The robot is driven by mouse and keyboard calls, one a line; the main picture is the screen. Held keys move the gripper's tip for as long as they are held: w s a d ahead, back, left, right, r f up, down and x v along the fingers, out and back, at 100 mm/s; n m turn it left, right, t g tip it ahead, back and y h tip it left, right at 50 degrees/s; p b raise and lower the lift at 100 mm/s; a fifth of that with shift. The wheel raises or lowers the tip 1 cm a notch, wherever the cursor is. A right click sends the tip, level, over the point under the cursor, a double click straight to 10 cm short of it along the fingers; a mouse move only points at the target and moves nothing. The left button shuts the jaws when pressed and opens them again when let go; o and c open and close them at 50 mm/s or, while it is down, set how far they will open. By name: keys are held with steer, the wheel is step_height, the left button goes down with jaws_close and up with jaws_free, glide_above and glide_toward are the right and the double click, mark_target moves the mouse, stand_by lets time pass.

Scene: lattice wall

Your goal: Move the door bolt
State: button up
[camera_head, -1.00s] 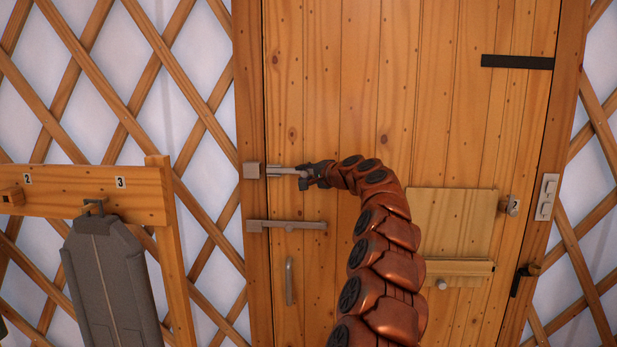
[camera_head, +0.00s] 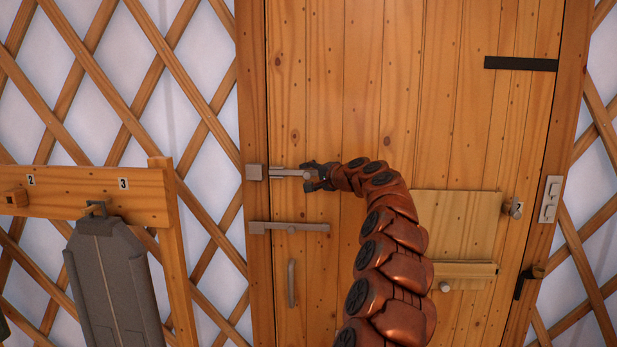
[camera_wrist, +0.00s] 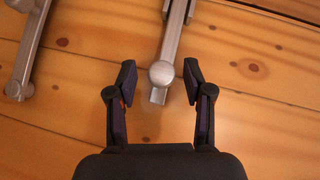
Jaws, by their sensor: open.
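The upper metal door bolt (camera_head: 288,173) lies across the left edge of the wooden door (camera_head: 400,100), with its left end at a square keeper on the frame. My gripper (camera_head: 318,175) is at the bolt's right end. In the wrist view, the bolt (camera_wrist: 173,40) comes down from the top, and its round knob lies between the open fingers of my gripper (camera_wrist: 158,82). A gap shows on the knob's left side; the right finger is close to the bolt. Nothing is gripped.
A second metal bolt (camera_head: 285,227) lies below, also seen at left in the wrist view (camera_wrist: 22,65). A door handle (camera_head: 291,284) hangs under it. A wooden rack (camera_head: 80,195) holding a grey case (camera_head: 112,280) stands left. A wooden panel (camera_head: 455,225) is at right.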

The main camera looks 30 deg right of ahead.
steer(key=v, duration=1.1)
steer(key=shift+s, duration=0.3)
stand_by(0.5)
steer(key=s+a+f+n+g+y, duration=0.2)
steer(key=s+a+n, duration=0.1)
steer(key=a, duration=0.7)
steer(key=s+a+f+n+g+y, duration=0.1)
steer(key=s+a+f+n+g, duration=0.15)
steer(key=a, duration=0.75)
steer(key=s+a+f+n+g+y, duration=0.1)
steer(key=s+a+n+g+y, duration=0.15)
steer(key=a, duration=0.75)
steer(key=s+a+f+n+g+h, duration=0.1)
steer(key=s+a+f+n+g, duration=0.15)
steer(key=s+a+f, duration=0.35)
steer(key=s+a+f+n+g+h, duration=0.2)
steer(key=s+f, duration=0.3)
steer(key=s, duration=0.4)
steer(key=s+a+f+n+g+h, duration=0.15)
steer(key=s+f, duration=0.25)
steer(key=s, duration=0.4)
steer(key=s+d+f+g+h, duration=0.1)
steer(key=s+d+f+g, duration=0.1)
steer(key=s, duration=0.7)
steer(key=s+d+f+g+h, duration=0.2)
steer(key=s+d+f, duration=0.2)
steer(key=s+f, duration=0.2)
steer(key=s, duration=0.2)
steer(key=shift+s+f, duration=0.35)
steer(key=shift+f, duration=0.05)
